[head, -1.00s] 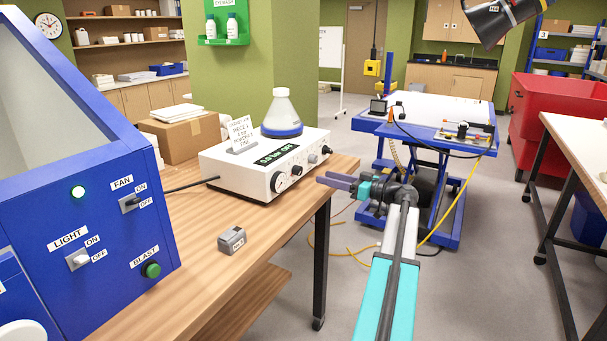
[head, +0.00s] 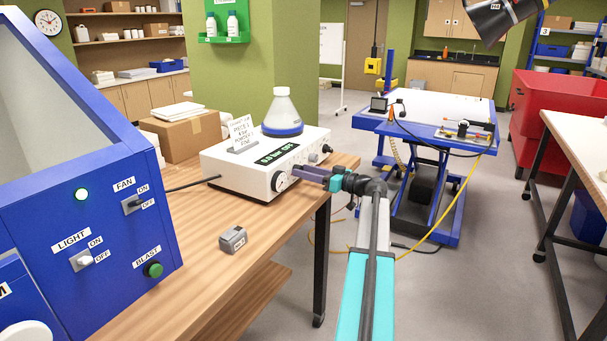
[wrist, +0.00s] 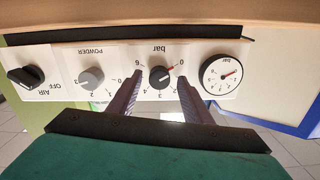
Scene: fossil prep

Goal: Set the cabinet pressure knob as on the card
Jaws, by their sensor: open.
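The white control box (head: 232,178) stands on the wooden bench with a lit display that seems to read 0.0 bar OFF. In the wrist view its front is upside down. My gripper (head: 297,173) is at the box front; in the wrist view my gripper (wrist: 160,82) is open, with a finger on each side of the bar knob and gaps visible. I cannot tell its exact depth. The card (head: 241,130) stands on the box; its small print is not clearly legible.
Beside the bar knob are a round gauge (wrist: 222,74), the grey powder knob (wrist: 90,78) and the black air knob (wrist: 26,77). A flask (head: 282,112) stands on the box. A small grey block (head: 233,239) lies on the bench, and the blue cabinet (head: 100,225) is left.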

